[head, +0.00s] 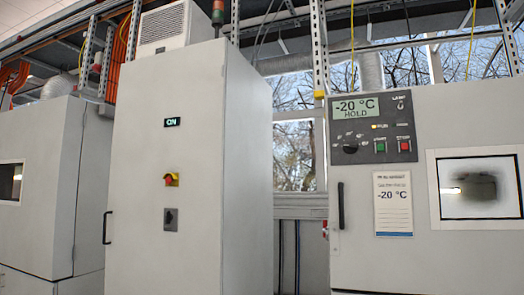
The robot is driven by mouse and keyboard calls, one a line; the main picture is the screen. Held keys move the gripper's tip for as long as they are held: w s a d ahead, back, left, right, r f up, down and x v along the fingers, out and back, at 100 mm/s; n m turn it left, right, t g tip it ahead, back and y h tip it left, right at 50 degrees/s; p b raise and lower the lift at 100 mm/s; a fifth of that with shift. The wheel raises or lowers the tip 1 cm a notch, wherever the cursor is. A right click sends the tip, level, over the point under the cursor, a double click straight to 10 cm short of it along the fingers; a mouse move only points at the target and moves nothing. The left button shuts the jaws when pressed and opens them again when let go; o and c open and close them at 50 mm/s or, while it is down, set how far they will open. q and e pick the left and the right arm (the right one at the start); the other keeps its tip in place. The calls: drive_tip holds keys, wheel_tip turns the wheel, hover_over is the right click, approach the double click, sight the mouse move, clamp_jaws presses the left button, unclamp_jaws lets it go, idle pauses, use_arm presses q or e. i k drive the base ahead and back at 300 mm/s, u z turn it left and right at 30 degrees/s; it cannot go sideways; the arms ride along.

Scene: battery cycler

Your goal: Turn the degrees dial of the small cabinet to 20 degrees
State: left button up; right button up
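The cabinet at the right (460,250) carries a dark control panel (395,152) at its upper left. The panel's display (357,107) reads "-20 °C HOLD". Below it is a small dark round dial (351,147) with marks around it. The pointer and the marks are too small to read. A green button (380,147) and a red button (405,146) sit to the right of the dial. A paper sheet (393,204) under the panel also reads "-20 °C". Neither of my grippers is in view.
A tall grey cabinet (195,150) in the middle has an "ON" display (172,122), a red-and-yellow switch (171,179) and a dark knob (170,218). The right cabinet has a dark handle (341,206) and a window (480,188). Another cabinet (50,190) stands at the left.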

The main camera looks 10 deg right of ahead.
sight(349, 146)
drive_tip(key=u, duration=0.7)
drive_tip(key=i, duration=1.9)
drive_tip(key=z, duration=0.6)
